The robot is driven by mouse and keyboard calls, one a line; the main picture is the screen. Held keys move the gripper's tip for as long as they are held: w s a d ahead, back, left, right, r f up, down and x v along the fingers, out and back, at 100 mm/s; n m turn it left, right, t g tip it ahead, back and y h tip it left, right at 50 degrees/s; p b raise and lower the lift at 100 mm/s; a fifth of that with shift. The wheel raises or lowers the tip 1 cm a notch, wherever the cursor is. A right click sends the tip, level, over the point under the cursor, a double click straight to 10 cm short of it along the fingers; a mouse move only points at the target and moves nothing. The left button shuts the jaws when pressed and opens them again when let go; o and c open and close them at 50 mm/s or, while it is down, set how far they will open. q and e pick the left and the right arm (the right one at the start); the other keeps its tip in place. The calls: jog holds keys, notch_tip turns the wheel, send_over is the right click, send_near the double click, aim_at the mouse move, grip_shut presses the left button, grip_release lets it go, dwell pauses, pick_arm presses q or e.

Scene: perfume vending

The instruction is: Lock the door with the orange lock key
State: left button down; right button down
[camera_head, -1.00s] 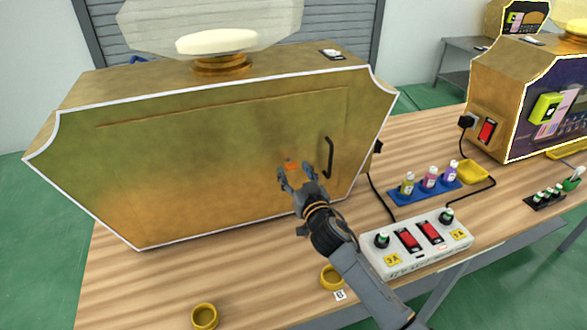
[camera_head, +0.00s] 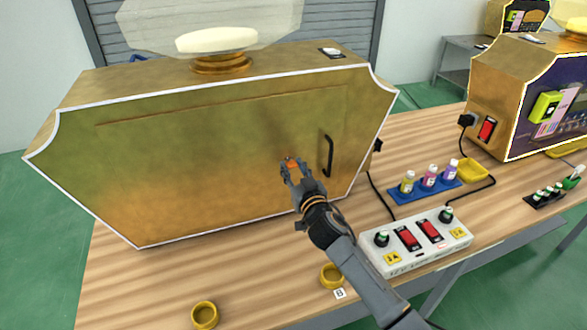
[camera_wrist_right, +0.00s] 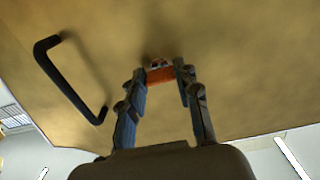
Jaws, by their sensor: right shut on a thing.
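The gold door (camera_head: 200,170) is the front face of the large vending machine, closed, with a black handle (camera_head: 328,156) on its right side. The orange lock key (camera_head: 290,163) sits at the door surface left of the handle. My right gripper (camera_head: 289,168) is at the key, its fingers shut on it. The right wrist view shows the orange key (camera_wrist_right: 160,75) between the two fingertips, against the door. The fingers partly hide the key in the head view. My left gripper is not in view.
A white power strip (camera_head: 417,244) with red switches lies right of my right arm. Small bottles stand in a blue tray (camera_head: 425,192) behind it. Yellow rings (camera_head: 205,315) lie on the wooden table's front. A second machine (camera_head: 500,95) stands at the right.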

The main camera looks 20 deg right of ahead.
jog(key=shift+n+p, duration=0.95)
jog(key=shift+n, duration=7.85)
jog(key=c, duration=1)
grip_release()
jog(key=shift+o, duration=0.2)
jog(key=s, duration=1.2)
jog(key=shift+d, duration=0.2)
